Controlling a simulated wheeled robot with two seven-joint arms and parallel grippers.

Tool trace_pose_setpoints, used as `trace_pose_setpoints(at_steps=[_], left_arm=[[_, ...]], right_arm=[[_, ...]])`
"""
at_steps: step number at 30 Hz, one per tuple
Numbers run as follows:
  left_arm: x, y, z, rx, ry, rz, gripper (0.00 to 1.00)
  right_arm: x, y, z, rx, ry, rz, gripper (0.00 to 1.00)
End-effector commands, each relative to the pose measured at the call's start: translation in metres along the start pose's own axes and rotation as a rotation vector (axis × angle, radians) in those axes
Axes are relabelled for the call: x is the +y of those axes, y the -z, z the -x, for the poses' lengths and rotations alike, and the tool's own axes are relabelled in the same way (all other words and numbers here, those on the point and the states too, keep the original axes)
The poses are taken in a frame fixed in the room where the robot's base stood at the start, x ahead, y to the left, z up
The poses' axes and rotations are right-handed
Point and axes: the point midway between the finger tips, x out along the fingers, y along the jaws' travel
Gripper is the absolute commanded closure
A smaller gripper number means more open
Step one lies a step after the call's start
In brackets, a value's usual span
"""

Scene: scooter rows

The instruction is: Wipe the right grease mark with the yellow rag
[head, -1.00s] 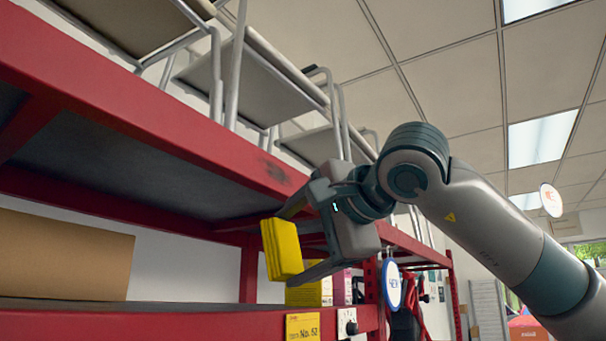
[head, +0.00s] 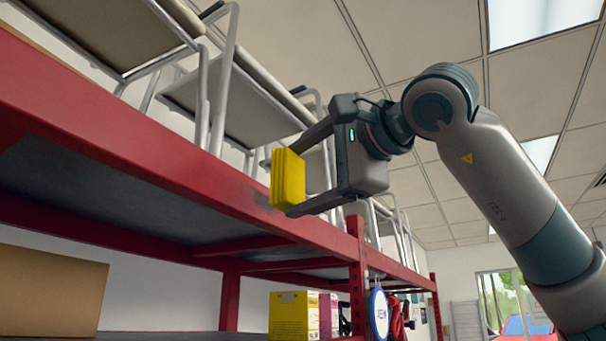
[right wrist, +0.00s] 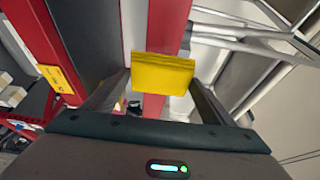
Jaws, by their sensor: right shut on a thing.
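The yellow rag (head: 288,180) is a folded yellow pad between the fingers of my right gripper (head: 294,181), which is shut on it. The rag is at the front face of the upper red shelf beam (head: 130,138). I cannot tell whether it touches the beam. A dark grease mark (head: 250,188) shows on the beam just left of the rag, and the rag may hide part of it. In the right wrist view the rag (right wrist: 163,72) spans the gap between both fingers, in front of the red beam (right wrist: 163,25). My left gripper is not in view.
Metal-framed chairs (head: 235,95) stand on top of the shelf, close above the gripper. A cardboard box (head: 50,293) and a yellow box (head: 294,315) sit on the lower level. A round blue-rimmed sign (head: 379,312) hangs near the upright.

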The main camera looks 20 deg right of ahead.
Motion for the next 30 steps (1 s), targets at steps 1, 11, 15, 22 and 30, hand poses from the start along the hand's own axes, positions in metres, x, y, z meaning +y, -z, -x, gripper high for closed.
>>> trace_pose_setpoints(at_steps=[1,11,15,22,30], left_arm=[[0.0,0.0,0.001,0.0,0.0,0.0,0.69],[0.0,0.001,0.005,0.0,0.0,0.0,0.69],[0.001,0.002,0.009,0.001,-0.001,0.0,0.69],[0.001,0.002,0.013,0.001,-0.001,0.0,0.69],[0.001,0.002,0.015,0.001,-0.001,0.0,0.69]], right_arm=[[0.0,-0.001,-0.001,0.0,0.0,0.0,0.41],[0.0,-0.008,-0.02,0.0,-0.002,0.001,0.41],[-0.001,-0.013,-0.031,0.0,-0.001,-0.001,0.41],[-0.001,-0.019,-0.048,0.001,-0.001,0.0,0.41],[0.0,-0.022,-0.055,0.0,0.0,0.0,0.41]])
